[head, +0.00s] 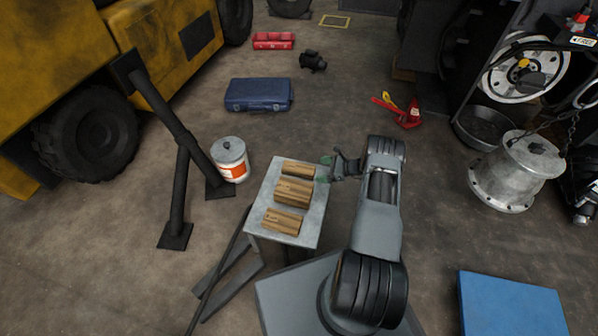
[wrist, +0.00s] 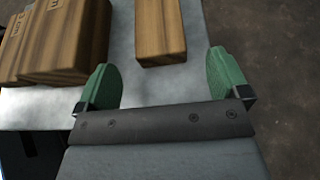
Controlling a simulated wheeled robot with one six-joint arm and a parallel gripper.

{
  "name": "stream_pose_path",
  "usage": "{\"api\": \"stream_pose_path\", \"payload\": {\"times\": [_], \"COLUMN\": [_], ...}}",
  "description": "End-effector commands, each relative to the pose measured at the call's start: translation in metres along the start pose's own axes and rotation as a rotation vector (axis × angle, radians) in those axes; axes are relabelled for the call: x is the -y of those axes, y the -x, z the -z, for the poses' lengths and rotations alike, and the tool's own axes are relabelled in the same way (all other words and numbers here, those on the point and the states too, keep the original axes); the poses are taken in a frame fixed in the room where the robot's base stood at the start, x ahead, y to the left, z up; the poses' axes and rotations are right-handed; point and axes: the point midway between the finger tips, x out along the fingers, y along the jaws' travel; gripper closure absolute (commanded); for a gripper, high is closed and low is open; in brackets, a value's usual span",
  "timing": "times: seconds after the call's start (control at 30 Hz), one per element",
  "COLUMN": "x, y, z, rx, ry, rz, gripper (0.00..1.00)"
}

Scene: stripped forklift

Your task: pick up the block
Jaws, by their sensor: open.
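Several wooden blocks lie on a small metal-topped stand (head: 309,230). The far block (head: 299,168) is nearest my gripper (head: 326,169); the middle blocks (head: 293,190) sit close together, and a front block (head: 283,221) lies apart. My gripper is at the stand's right side, open and empty, with green fingertips. In the wrist view, the far block (wrist: 160,32) is just beyond the gap of my gripper (wrist: 160,78), roughly centred between the fingers and not between the tips. The middle blocks also show at left in the wrist view (wrist: 65,42). Which block the task means cannot be told.
A white and orange bucket (head: 230,160) and a black jack stand (head: 180,135) are left of the metal stand. A blue toolbox (head: 258,94) lies farther back. A red tool (head: 405,112) lies behind my arm.

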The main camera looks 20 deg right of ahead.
Motion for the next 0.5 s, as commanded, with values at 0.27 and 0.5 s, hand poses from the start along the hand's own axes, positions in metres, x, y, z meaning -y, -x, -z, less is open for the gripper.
{"api": "stream_pose_path", "payload": {"times": [0.27,0.5], "x": [-0.001,-0.001], "y": [-0.016,-0.048], "z": [0.001,0.001], "rx": [0.000,0.000], "ry": [0.001,0.001], "rz": [-0.003,-0.003], "gripper": [0.06,0.06]}}
